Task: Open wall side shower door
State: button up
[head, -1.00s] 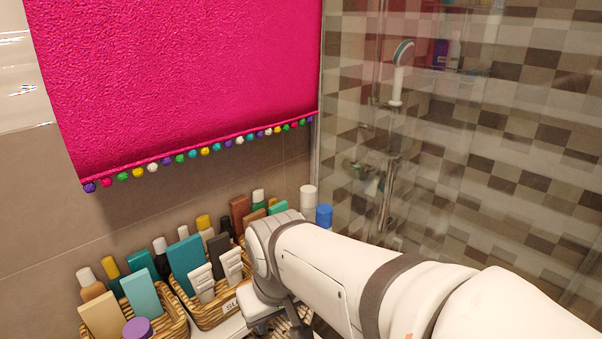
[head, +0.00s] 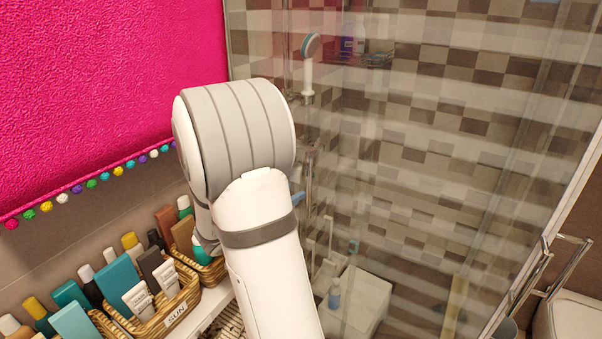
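The glass shower door (head: 440,160) fills the middle and right of the head view, with a tiled wall in brown, grey and white behind it. Metal bar handles (head: 545,265) show at the lower right, by the glass edge. Which panel is the wall side one is not clear, but the glass meets the wall at the left, beside the pink towel. My white arm rises from the bottom centre and stands in front of the left part of the glass.
A pink towel (head: 100,90) with coloured pompoms hangs at the left. Below it, wicker baskets (head: 175,312) hold several bottles and boxes on a white shelf, close to my arm. A hand shower (head: 309,70) is behind the glass. A white fixture (head: 578,315) stands at the lower right.

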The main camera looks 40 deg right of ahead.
aim_at(306, 180)
jog(key=shift+w+d+r+n, duration=0.1)
jog(key=shift+w+d+n, duration=0.3)
jog(key=shift+d, duration=0.25)
jog(key=shift+t, duration=0.3)
jog(key=d, duration=0.2)
jog(key=d+p, duration=0.1)
jog(key=d, duration=0.3)
jog(key=shift+w+d+p, duration=0.3)
jog(key=shift+d+p, duration=0.1)
jog(key=shift+c, duration=0.4)
grip_shut()
